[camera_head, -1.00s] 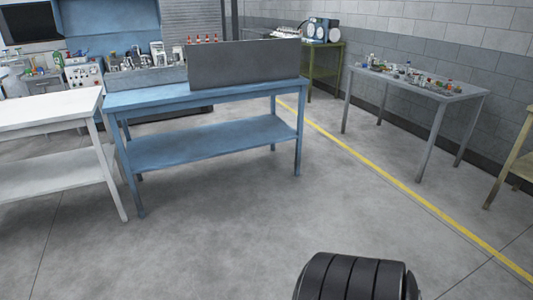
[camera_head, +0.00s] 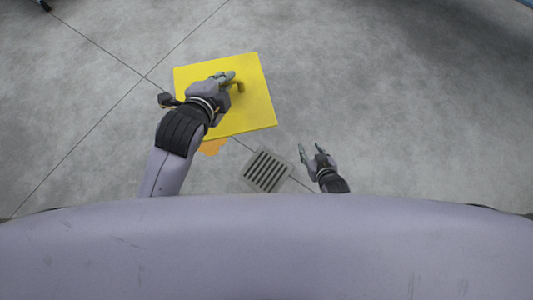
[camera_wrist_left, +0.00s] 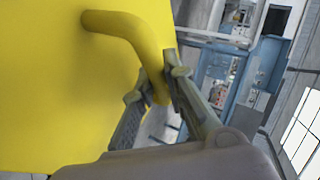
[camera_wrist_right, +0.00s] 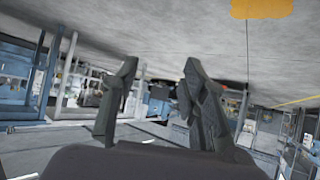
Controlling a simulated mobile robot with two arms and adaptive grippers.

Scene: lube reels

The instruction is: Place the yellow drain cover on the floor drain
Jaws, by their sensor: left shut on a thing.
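The yellow drain cover (camera_head: 255,110) is a flat square plate with a bent yellow handle (camera_head: 239,87). My left gripper (camera_head: 230,80) is shut on this handle, which also shows between its fingers in the left wrist view (camera_wrist_left: 125,30). The floor drain (camera_head: 267,171) is a grey slotted grate, below and right of the cover in the head view and uncovered there. My right gripper (camera_head: 310,150) is open and empty, to the right of the drain. Its spread fingers also show in the right wrist view (camera_wrist_right: 155,95). The cover's exact height above the floor cannot be told.
An orange patch (camera_head: 212,147) shows partly from under the cover, left of the drain; an orange shape (camera_wrist_right: 262,8) also shows in the right wrist view. The grey floor right of the cover is clear. A blue edge (camera_head: 527,3) shows at the top right.

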